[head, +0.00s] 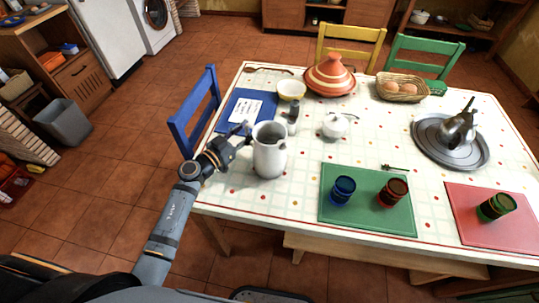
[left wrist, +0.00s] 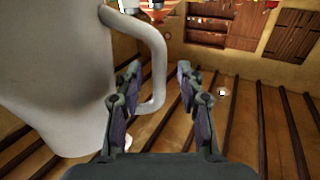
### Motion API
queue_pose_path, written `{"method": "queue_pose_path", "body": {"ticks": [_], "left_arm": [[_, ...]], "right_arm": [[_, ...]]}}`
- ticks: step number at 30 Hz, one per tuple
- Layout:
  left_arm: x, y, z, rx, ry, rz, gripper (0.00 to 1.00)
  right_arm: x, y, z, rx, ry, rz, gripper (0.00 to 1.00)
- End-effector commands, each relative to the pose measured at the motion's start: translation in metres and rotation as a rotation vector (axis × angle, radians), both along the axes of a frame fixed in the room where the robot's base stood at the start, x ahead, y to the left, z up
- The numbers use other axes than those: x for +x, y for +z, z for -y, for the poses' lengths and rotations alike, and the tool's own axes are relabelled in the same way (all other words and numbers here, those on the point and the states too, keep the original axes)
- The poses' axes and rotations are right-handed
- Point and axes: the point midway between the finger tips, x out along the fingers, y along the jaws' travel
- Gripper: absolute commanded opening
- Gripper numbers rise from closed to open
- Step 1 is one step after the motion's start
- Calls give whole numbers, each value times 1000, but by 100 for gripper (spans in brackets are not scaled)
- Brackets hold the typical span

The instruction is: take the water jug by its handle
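The water jug (head: 269,158), a pale grey pitcher with a dark open top, stands upright near the left end of the table. Its white body (left wrist: 55,70) fills the left of the left wrist view, with the curved handle (left wrist: 157,60) on its right side. My left gripper (head: 240,136) is at the jug's left side. In the left wrist view the left gripper (left wrist: 159,78) is open, and the handle shows between its spread fingers, with a gap to the right finger. I cannot tell how deep the handle sits. My right gripper is not in view.
The table (head: 300,205) holds a blue mat (head: 233,106), a small pepper-mill-like item (head: 293,112), a white sugar pot (head: 335,125) and a yellow bowl (head: 291,90) near the jug. A green mat (head: 368,222) with two cups lies to the right. A blue chair (head: 195,112) stands left.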

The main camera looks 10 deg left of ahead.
Motion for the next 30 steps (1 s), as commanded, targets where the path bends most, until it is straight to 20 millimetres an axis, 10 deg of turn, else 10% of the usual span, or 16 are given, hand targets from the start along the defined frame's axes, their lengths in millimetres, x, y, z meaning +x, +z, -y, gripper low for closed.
{"method": "queue_pose_path", "body": {"ticks": [10, 30], "left_arm": [[0, 0, 0, 0, 0, 0, 0], [0, 4, 0, -8, 0, 4, 0]], "right_arm": [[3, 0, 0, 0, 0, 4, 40], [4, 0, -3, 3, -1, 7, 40]]}}
